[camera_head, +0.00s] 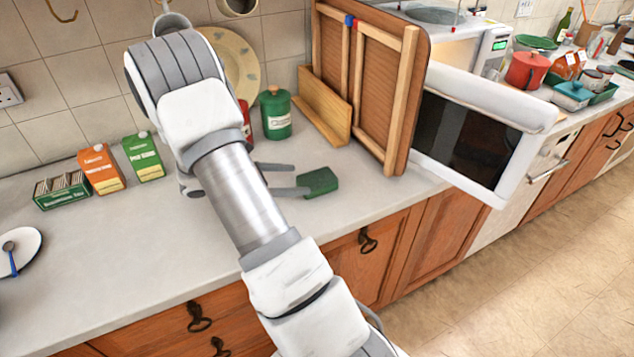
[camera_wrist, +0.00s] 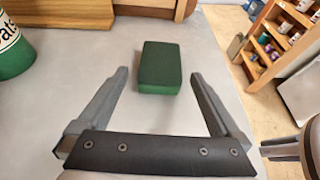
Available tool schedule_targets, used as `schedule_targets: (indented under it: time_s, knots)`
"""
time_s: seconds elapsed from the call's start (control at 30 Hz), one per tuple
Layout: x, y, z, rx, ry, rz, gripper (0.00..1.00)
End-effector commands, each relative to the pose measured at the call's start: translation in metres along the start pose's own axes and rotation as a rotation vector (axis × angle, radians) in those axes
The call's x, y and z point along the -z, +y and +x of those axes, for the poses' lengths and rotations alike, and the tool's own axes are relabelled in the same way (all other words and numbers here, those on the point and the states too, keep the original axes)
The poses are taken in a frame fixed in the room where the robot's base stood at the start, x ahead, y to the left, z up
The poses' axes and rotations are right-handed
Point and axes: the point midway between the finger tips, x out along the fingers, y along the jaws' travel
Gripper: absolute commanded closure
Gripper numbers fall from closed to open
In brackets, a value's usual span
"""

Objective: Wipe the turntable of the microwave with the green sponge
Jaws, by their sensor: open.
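The green sponge (camera_head: 319,182) lies flat on the grey worktop, left of the microwave's door. In the wrist view the sponge (camera_wrist: 160,70) sits ahead of my gripper, roughly centred between the finger lines. My gripper (camera_head: 297,179) is open and empty, low over the worktop. Its fingers (camera_wrist: 159,78) point at the sponge from either side, with the tips near its close end; I cannot tell whether they touch it. The microwave (camera_head: 497,45) stands at the back right with its door (camera_head: 465,140) swung open toward the front.
A wooden frame (camera_head: 398,100) and a board (camera_head: 322,108) stand between the sponge and the microwave. A green canister (camera_head: 276,115) is behind my gripper; it also shows in the wrist view (camera_wrist: 12,50). Cartons (camera_head: 101,170) stand left. The front worktop is clear.

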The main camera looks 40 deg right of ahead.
Motion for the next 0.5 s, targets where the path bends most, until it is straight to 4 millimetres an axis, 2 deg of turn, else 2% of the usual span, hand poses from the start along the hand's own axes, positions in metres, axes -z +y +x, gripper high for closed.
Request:
schedule_targets:
  time_s: [0.1,0.33,0.5]
  knots:
    - [0.000,0.000,0.017,0.002,0.000,-0.001,0.00]
    - [0.001,-0.001,0.033,0.002,0.001,0.000,0.00]
    - [0.002,-0.003,0.059,0.004,0.000,0.000,0.00]
